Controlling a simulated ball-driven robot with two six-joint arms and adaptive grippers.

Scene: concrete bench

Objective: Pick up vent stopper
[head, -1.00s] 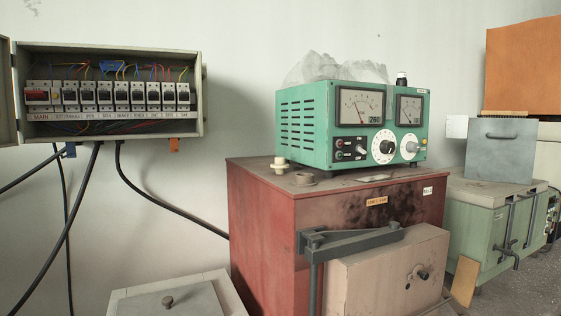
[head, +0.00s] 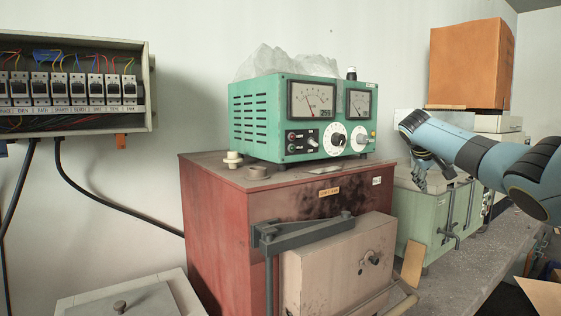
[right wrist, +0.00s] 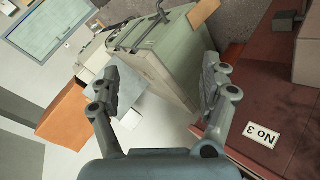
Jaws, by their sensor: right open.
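A small cream stopper (head: 233,158), which looks like the vent stopper, stands on the top left of the red kiln (head: 215,215). The stopper is not visible there. My left gripper is not in view.
The green meter box (head: 262,130) stands on the kiln between the stopper and my right arm. A grey bracket (head: 300,232) and a beige box (head: 330,270) are in front. The pale green chest (head: 415,215) stands right. Black cables (head: 110,208) hang left.

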